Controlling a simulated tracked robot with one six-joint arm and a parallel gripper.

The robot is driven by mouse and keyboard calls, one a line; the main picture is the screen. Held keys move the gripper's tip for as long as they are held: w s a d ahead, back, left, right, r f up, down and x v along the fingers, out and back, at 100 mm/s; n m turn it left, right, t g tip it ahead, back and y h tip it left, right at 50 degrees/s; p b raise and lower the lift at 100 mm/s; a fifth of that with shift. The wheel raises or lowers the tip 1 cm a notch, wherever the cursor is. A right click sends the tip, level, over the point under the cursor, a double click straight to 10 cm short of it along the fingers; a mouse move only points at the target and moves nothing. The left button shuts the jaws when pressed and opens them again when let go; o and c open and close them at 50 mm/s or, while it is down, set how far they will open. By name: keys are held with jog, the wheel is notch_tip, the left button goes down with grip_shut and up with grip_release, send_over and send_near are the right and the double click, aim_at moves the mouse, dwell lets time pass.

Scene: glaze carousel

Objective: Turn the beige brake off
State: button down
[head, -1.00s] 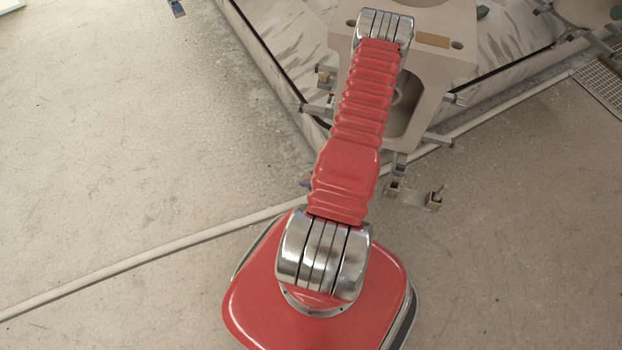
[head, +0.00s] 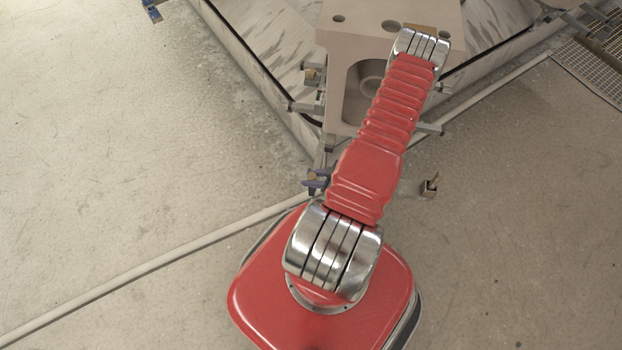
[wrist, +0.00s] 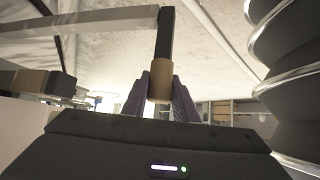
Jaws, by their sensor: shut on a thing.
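The beige brake's handle shows in the wrist view as a beige cylindrical grip (wrist: 160,82) on the end of a dark bar. My gripper (wrist: 160,100) has its two purple fingers closed on either side of this grip. In the head view my gripper (head: 316,184) shows as a small purple shape just left of my red arm, at a lever's end. A bit of beige shows between its fingers. My arm hides the rest of the gripper and wrist.
A large beige block (head: 350,45) stands on a streaked base. Several levers stick out around it, including one with a brownish end (head: 431,185) right of my arm. A pale pipe (head: 130,280) crosses the floor. A grating (head: 590,65) lies far right. The left floor is clear.

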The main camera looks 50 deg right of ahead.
jog(key=shift+f, duration=0.1)
jog(key=c, duration=1.4)
grip_release()
jog(key=shift+c, duration=0.2)
jog(key=shift+s+d, duration=0.1)
jog(key=v, duration=1.3)
jog(key=shift+s+r, duration=0.2)
jog(key=shift+r, duration=0.15)
